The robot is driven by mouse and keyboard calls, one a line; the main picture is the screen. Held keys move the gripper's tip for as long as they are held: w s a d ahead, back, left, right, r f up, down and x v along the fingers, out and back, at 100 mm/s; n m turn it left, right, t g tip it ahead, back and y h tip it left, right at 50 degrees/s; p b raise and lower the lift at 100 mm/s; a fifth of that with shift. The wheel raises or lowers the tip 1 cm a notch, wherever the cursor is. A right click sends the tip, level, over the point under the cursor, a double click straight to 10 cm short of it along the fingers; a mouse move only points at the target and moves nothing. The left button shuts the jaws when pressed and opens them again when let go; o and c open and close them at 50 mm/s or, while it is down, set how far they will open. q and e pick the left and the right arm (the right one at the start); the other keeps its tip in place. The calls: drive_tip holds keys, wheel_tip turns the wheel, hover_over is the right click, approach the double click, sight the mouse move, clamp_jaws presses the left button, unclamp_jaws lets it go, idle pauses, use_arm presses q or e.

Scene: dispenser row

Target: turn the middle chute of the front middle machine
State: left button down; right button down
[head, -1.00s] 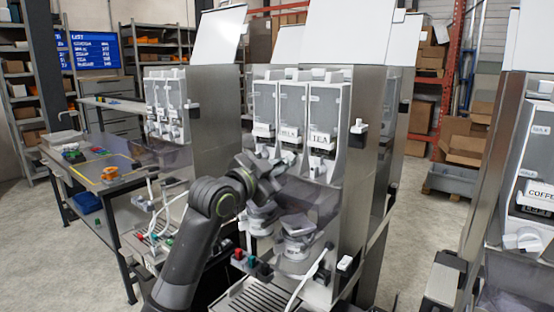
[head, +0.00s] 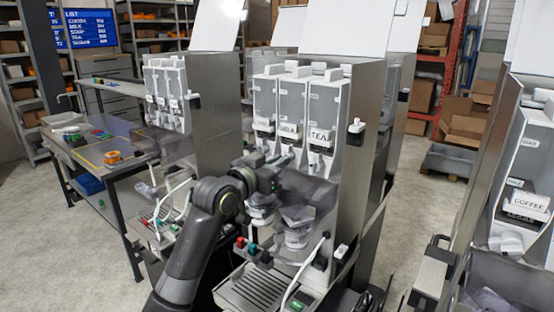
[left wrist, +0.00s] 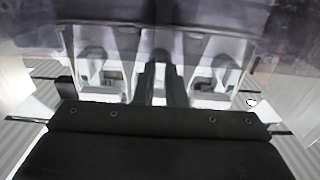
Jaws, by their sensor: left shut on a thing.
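The front middle machine (head: 355,150) is a steel cabinet with three grey canisters on its front, each with a white chute below. The middle canister (head: 293,100) has a MILK label; the right one has a TEA label (head: 319,135). My left gripper (head: 287,160) is at the middle chute, shut on it, and hides most of it. The right chute (head: 315,162) shows clear beside it. In the left wrist view, dark fingers (left wrist: 157,78) stand between two pale chute housings (left wrist: 100,75); the grip itself is hard to see. My right gripper is not in view.
A clear hood and mixing cups (head: 297,232) sit just below the gripper, above a drip tray (head: 255,288). A second machine (head: 215,110) stands at left, and a COFFEE machine (head: 520,190) at right. Floor shows between the machines.

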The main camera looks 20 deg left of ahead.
use_arm(q)
drive_tip(key=shift+f, duration=0.1)
idle(0.3)
drive_tip(key=c, duration=1.5)
unclamp_jaws()
drive_tip(key=shift+b+v, duration=2.4)
drive_tip(key=shift+v, duration=6.3)
